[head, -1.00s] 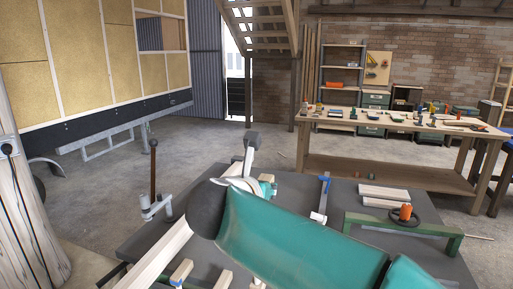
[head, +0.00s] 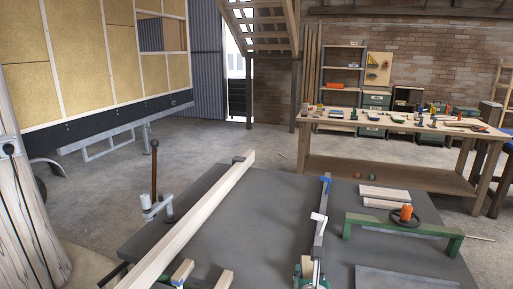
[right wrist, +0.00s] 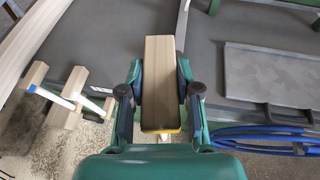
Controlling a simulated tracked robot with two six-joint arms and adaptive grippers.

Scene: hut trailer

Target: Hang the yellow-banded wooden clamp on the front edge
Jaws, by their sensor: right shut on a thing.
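The yellow-banded wooden clamp (right wrist: 158,85) is a pale wooden block between the fingers of my right gripper (right wrist: 159,100) in the right wrist view. A bit of yellow band shows at its near end. My right gripper is shut on it. In the head view the right gripper (head: 311,280) shows only partly at the bottom, with the clamp's wood (head: 307,264) upright between its fingers, by the near part of the grey table (head: 262,225). The lower part of the clamp and the front edge beneath it are hidden there. My left gripper is not in view.
A long pale beam (head: 200,215) lies along the table's left side. Two wooden pieces, one blue-banded (head: 182,271), stand at the near left. A grey bar clamp (head: 322,210) lies beside the right gripper. A green frame (head: 435,232) stands right. A workbench (head: 400,124) stands behind.

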